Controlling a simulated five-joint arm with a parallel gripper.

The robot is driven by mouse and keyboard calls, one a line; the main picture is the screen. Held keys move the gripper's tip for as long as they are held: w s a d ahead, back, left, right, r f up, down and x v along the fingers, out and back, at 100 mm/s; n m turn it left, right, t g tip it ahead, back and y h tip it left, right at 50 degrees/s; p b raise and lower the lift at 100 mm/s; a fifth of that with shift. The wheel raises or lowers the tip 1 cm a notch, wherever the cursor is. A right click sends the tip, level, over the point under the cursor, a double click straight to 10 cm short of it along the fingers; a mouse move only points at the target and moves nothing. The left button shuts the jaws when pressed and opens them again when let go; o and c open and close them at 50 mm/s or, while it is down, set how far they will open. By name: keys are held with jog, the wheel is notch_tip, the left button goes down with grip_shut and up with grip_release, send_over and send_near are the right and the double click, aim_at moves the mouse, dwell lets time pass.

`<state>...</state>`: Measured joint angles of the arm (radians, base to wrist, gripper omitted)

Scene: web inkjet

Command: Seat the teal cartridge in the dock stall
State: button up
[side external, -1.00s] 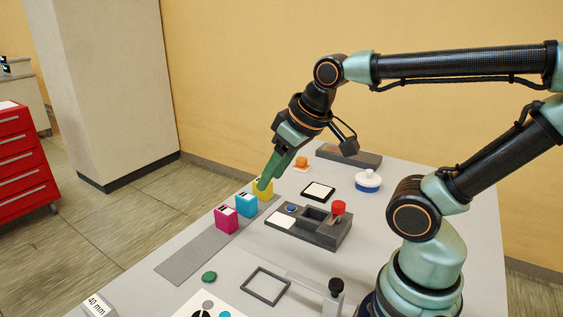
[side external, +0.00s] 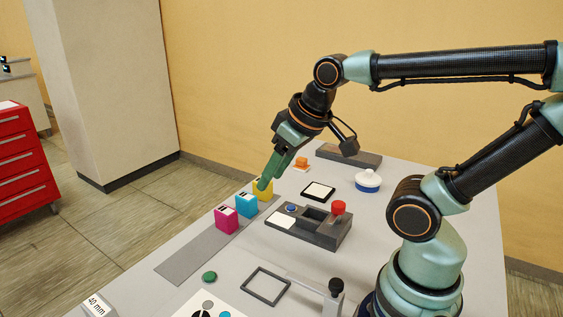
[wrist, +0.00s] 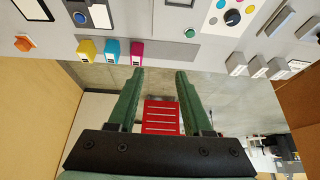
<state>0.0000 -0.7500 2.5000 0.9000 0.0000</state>
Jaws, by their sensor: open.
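The teal cartridge (side external: 246,206) stands upright on a grey strip between a magenta cartridge (side external: 227,219) and a yellow cartridge (side external: 262,189). It also shows in the wrist view (wrist: 111,50), left of the magenta one. The dock (side external: 325,235) is a dark grey block right of the row, with an empty-looking recess (side external: 316,214), a white pad, a blue button and a red knob. My gripper (side external: 265,184) overlaps the yellow cartridge in the side view. In the wrist view its green fingers (wrist: 160,72) are apart with nothing between them.
A black-framed white square (side external: 318,191), a white round pot with a blue base (side external: 368,181) and an orange object (side external: 301,163) lie behind the dock. A grey square frame (side external: 266,286) and a green disc (side external: 209,277) lie in front. The grey strip's near end (side external: 188,262) is clear.

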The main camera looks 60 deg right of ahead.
jog(key=o, duration=0.6)
jog(key=shift+c, duration=0.2)
